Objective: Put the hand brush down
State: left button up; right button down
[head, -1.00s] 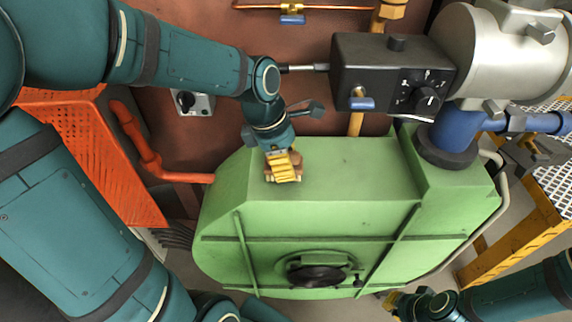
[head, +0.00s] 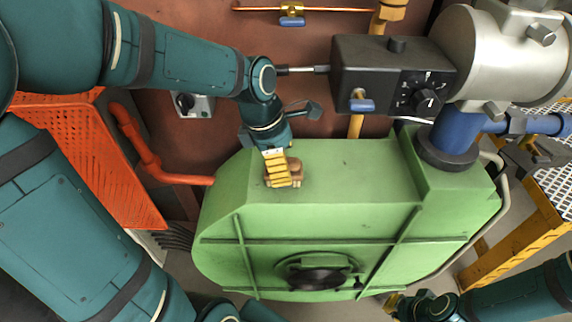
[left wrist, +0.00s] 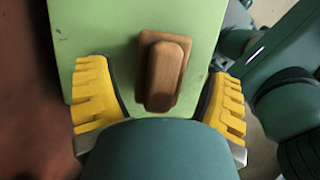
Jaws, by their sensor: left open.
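The hand brush (left wrist: 162,70) is a brown wooden block with a raised grip. It rests on the flat green top of the furnace housing (head: 345,170), near that top's left end. In the head view the brush (head: 295,168) is partly hidden behind my left gripper (head: 281,183). My left gripper has yellow ribbed fingers and is open. In the left wrist view its fingers (left wrist: 160,100) stand apart on either side of the brush, with gaps between. My right gripper (head: 392,303) shows only partly at the bottom edge, and its jaws are unclear.
A black control box (head: 390,78) with a dial and a silver cylinder (head: 500,50) stand behind the green housing. An orange perforated guard (head: 90,150) is at the left. The green top right of my left gripper is clear.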

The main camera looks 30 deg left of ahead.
aim_at(266, 168)
pick_arm(q)
jog(key=p+v, duration=0.2)
jog(key=v, duration=1)
jog(key=shift+s, duration=0.25)
